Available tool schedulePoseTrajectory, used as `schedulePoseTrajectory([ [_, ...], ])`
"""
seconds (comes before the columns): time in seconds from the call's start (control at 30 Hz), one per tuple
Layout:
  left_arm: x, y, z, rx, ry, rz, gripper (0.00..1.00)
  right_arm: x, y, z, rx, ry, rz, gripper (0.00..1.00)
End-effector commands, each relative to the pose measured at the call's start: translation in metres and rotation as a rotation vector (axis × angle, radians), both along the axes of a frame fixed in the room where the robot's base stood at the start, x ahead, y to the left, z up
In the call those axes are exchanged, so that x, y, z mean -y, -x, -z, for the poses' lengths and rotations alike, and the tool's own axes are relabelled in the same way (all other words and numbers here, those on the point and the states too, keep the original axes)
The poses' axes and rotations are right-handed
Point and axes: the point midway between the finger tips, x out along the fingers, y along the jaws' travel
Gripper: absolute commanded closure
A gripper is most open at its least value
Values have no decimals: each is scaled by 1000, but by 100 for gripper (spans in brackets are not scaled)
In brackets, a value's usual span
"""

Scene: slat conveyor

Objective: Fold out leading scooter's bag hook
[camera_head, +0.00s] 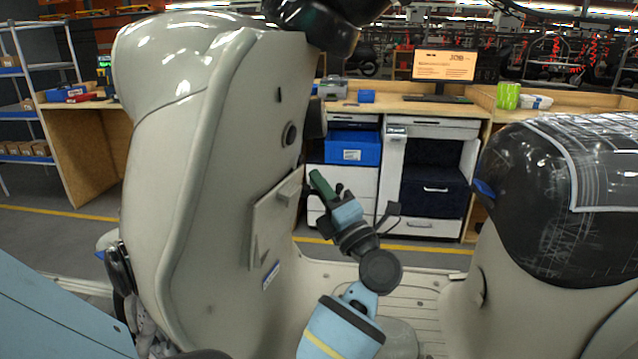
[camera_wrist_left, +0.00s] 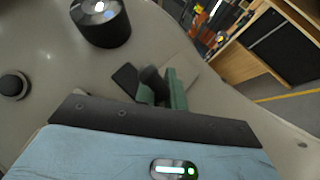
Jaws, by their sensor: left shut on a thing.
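The leading scooter (camera_head: 200,160) stands at left, its beige inner leg shield facing right. My left gripper (camera_head: 327,188), with green finger pads, is close to this panel, just right of a raised rectangular flap (camera_head: 272,222). In the left wrist view my left gripper (camera_wrist_left: 160,88) is shut on a small dark piece (camera_wrist_left: 152,78), which looks like the bag hook. The fingers cover much of it, so how far it is folded out is hard to tell. In the head view the hook is hidden behind the gripper. My right gripper is not in view.
A dark cylinder (camera_wrist_left: 100,24) and a round black knob (camera_wrist_left: 14,86) stick out of the panel near the gripper. A second scooter with a wrapped dark seat (camera_head: 560,200) stands at right. Workbenches with a monitor (camera_head: 444,66) and drawers are behind.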

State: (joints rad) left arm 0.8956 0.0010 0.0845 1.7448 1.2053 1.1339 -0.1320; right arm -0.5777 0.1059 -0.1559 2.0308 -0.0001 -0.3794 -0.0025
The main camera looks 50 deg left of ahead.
Motion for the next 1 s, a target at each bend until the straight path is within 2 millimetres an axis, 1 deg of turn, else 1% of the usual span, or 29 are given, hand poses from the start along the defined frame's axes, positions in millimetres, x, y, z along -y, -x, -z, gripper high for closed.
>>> schedulePoseTrajectory([
  [0.17, 0, 0, 1, -2, -1, 0, 100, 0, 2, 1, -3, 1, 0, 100],
  [0.2, 0, 0, 1, -2, -1, 0, 88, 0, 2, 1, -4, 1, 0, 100],
  [0.3, 0, 0, 1, -2, 0, 0, 75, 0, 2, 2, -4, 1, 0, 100],
  [0.37, 0, 0, 1, -2, 0, 1, 68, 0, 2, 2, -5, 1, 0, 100],
  [0.6, 0, 0, 1, 0, 1, 0, 68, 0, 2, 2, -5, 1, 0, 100],
  [0.7, 4, 0, 3, -1, 2, 1, 68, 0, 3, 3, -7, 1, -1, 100],
  [0.83, 17, 1, 12, -3, 4, 2, 68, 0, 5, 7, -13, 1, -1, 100],
  [1.0, 42, 4, 26, -4, 5, 2, 68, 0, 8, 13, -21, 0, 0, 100],
])
